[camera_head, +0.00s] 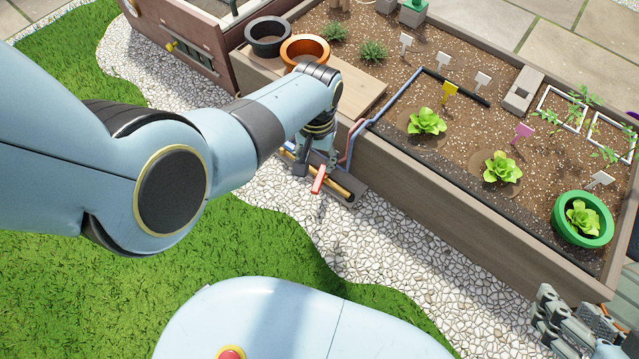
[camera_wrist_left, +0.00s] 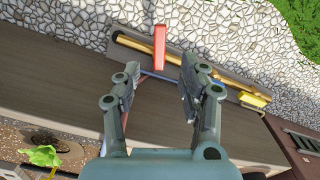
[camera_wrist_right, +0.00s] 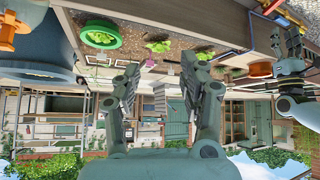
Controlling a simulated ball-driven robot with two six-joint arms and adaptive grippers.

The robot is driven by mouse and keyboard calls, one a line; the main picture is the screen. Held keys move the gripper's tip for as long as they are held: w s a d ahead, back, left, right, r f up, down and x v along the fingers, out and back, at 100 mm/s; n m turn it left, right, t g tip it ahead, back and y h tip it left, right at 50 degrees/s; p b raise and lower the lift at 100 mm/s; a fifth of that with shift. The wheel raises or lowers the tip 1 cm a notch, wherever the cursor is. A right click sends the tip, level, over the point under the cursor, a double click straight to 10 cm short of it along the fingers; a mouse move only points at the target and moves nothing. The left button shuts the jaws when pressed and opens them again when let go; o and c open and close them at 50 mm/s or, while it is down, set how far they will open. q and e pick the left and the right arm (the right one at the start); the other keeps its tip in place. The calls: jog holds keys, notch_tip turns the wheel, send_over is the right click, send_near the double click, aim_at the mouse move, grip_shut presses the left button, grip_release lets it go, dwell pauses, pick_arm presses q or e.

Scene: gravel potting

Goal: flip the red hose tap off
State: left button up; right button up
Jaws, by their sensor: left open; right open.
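The red tap handle (camera_head: 319,180) sits on a brass pipe (camera_head: 338,187) fixed to a grey bracket at the bed's outer side, over the white gravel. The red handle (camera_wrist_left: 160,47) also shows in the left wrist view, as does the brass pipe (camera_wrist_left: 206,71). My left gripper (camera_head: 309,168) is right by the handle in the head view. In its wrist view the left gripper (camera_wrist_left: 159,75) is open, and the handle lies just beyond and between its fingertips. My right gripper (camera_wrist_right: 160,75) is open and empty. It shows at the lower right (camera_head: 566,318) of the head view.
The wooden raised bed (camera_head: 470,226) holds lettuces, labels and a green ring pot (camera_head: 582,219). A blue hose (camera_head: 376,121) runs over its edge. Black (camera_head: 268,36) and orange (camera_head: 304,52) pots stand on a board. Gravel (camera_head: 384,236) lies clear in front.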

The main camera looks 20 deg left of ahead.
aim_at(318, 183)
pick_arm(q)
jog(key=shift+w+f+b, duration=0.1)
jog(key=shift+f+b, duration=0.95)
jog(key=shift+f, duration=0.4)
notch_tip(318, 183, down, 2)
jog(key=shift+f+b, duration=0.25)
jog(key=shift+b, duration=0.65)
notch_tip(318, 183, down, 2)
jog(key=shift+f+b, duration=0.1)
jog(key=shift+b, duration=0.7)
pick_arm(e)
jog(key=w+a+r+n+t+y, duration=0.2)
jog(key=w+r+t, duration=0.6)
jog(key=r+t, duration=0.35)
pick_arm(q)
jog(key=shift+f+b, duration=0.65)
jog(key=shift+f, duration=0.2)
jog(key=shift+f+b, duration=0.5)
jog(key=shift+f, duration=0.1)
jog(key=shift+w, duration=0.1)
pick_arm(e)
notch_tip(318, 183, up, 16)
jog(key=a+n+t+y, duration=0.2)
jog(key=n+t+y, duration=0.1)
jog(key=t, duration=0.3)
jog(key=shift+y, duration=0.9)
jog(key=shift+w+f, duration=0.1)
jog(key=shift+w, duration=0.05)
pick_arm(q)
grip_shut()
